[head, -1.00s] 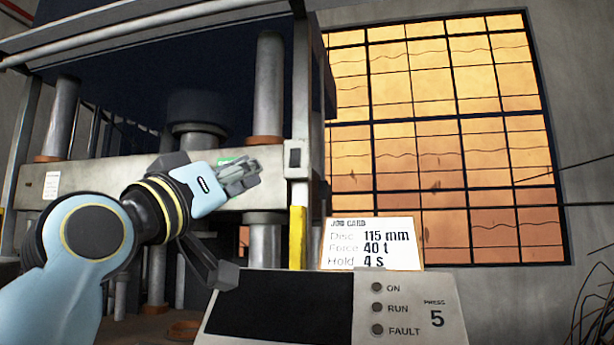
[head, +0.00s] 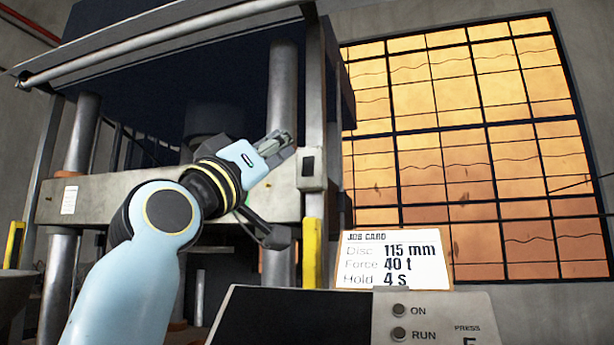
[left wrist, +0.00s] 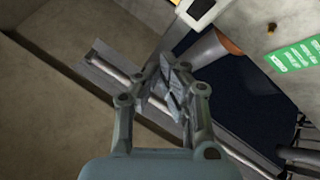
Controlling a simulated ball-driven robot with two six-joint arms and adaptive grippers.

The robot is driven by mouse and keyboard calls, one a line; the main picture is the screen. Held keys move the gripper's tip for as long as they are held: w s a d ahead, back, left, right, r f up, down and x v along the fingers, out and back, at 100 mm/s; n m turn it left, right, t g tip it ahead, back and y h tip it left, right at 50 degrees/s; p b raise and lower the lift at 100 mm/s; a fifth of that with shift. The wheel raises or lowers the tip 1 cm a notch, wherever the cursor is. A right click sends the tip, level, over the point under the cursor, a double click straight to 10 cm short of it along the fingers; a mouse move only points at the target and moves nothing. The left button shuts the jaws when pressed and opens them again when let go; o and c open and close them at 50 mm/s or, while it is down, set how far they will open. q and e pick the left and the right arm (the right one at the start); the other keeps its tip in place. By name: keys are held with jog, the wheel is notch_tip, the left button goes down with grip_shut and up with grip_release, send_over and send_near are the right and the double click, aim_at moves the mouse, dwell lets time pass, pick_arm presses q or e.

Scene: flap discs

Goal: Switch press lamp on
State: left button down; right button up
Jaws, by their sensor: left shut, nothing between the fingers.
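A small pale switch box with a dark rocker (head: 309,168) is fixed to the upright post of the press (head: 150,195). A pale box with a dark face, which looks like the same switch, shows at the top of the left wrist view (left wrist: 199,11). My left gripper (head: 280,143) is shut and empty, just left of and slightly above the switch box in the head view. A gap shows between them in the picture; the depth is hard to tell. The fingers also show in the left wrist view (left wrist: 168,80). No lit lamp shows. My right gripper is out of view.
A control panel (head: 290,315) with ON and RUN markings stands in front. A job card (head: 395,262) stands behind it. Press columns (head: 282,90) and a yellow strip (head: 311,250) are close to the arm. A green label (left wrist: 294,55) shows in the wrist view.

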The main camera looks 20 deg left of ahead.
aim_at(309, 156)
pick_arm(q)
jog(key=w+b, duration=0.2)
jog(key=w, duration=0.4)
jog(key=shift+w+d+f, duration=0.15)
jog(key=shift+w+f, duration=0.15)
jog(key=shift+f, duration=0.15)
dwell(0.4)
dwell(0.6)
jog(key=shift+w, duration=0.4)
jog(key=shift+w+b, duration=0.3)
jog(key=shift+b, duration=0.1)
dwell(0.5)
jog(key=shift+s, duration=0.15)
